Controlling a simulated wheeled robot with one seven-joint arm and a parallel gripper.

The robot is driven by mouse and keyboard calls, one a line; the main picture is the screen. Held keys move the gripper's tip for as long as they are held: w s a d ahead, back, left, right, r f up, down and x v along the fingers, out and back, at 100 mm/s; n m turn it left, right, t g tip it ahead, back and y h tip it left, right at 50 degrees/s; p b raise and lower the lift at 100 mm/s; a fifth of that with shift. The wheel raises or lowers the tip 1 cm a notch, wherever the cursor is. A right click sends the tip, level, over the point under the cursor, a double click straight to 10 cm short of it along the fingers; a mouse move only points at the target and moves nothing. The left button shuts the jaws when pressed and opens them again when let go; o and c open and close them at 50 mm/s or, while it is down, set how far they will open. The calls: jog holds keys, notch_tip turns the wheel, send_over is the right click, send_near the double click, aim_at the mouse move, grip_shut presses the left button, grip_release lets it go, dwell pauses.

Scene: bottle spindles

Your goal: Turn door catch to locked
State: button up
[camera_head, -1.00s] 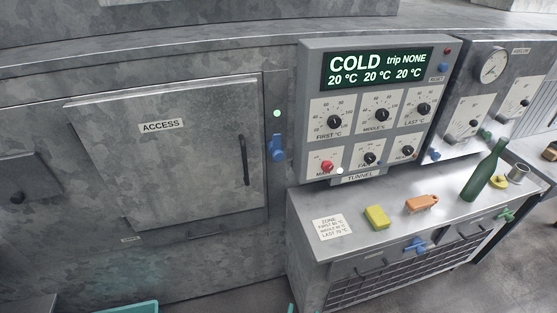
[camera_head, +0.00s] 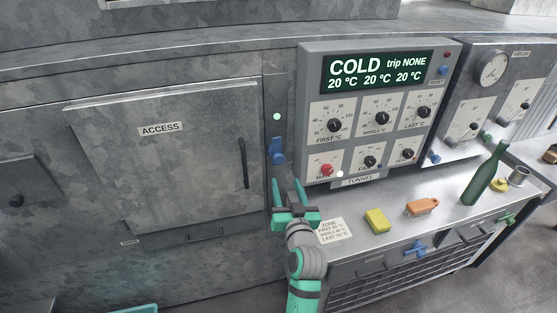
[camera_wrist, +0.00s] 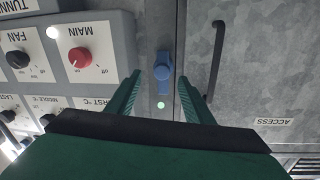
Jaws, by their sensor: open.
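The door catch is a blue handle (camera_head: 277,151) on the narrow panel strip right of the ACCESS door (camera_head: 165,165). A green light (camera_head: 277,116) sits above it. My gripper (camera_head: 290,190) is open and empty, below the catch in the head view, with its fingers pointing up towards it. In the wrist view the catch (camera_wrist: 163,72) appears between and beyond the two green fingertips of my gripper (camera_wrist: 172,78), with the green light near it. No contact with the catch can be seen.
The tunnel control box (camera_head: 370,115) stands close to the right of the catch. The door's dark bar handle (camera_head: 244,163) is to its left. The bench (camera_head: 350,250) holds a yellow block (camera_head: 377,220), an orange object (camera_head: 421,206) and a green bottle (camera_head: 484,177).

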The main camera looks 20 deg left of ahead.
aim_at(279, 161)
jog(key=x, duration=0.4)
jog(key=r+x, duration=0.1)
jog(key=x, duration=0.6)
jog(key=shift+w+a+r, duration=0.2)
jog(key=shift+a+r, duration=0.15)
jog(key=shift+a, duration=0.05)
grip_shut()
